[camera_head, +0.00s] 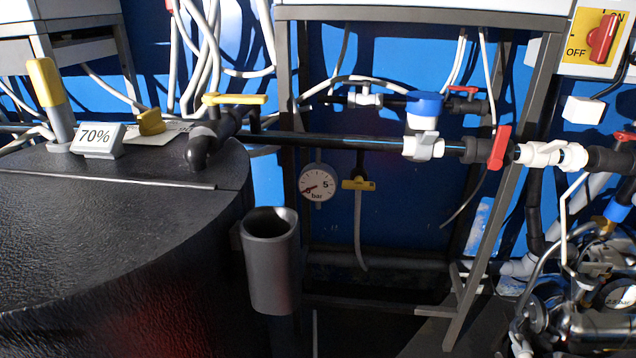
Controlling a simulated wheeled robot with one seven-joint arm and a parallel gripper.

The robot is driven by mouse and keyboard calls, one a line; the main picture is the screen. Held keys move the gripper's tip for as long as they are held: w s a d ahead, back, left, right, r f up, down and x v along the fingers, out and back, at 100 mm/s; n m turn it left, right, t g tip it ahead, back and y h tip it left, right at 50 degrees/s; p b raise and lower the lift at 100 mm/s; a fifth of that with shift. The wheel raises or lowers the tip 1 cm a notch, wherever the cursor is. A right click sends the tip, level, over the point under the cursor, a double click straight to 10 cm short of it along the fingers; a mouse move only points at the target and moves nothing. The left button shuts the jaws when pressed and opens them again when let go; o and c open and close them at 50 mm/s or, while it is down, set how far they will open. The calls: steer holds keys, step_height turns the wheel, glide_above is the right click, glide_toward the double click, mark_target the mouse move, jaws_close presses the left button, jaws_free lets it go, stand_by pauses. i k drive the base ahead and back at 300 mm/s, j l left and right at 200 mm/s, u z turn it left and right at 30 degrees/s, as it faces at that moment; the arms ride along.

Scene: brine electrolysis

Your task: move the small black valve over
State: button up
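Several valves sit on the dark pipework, and I cannot tell for sure which one is the small black valve. A black valve body (219,124) with a long yellow lever (235,99) sits beside the black tank, its lever lying roughly level. A small dark valve (359,173) with a yellow handle (358,185) hangs below the main pipe, its handle level. A small valve at the upper pipe carries a red handle (463,90), also roughly level. A larger red handle (499,147) stands upright on the main pipe. My gripper is not in view.
A black tank (95,250) fills the left, with a 70% label (97,139) on top. A grey cylindrical holder (271,270) stands in front. A pressure gauge (317,184) hangs behind. A metal frame leg (490,255) and crowded hoses lie at right.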

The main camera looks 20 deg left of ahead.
mark_target(366, 82)
steer(key=i+j+u, duration=0.1)
steer(key=i+u, duration=0.2)
steer(key=i, duration=0.2)
steer(key=i+u, duration=0.25)
steer(key=i, duration=0.3)
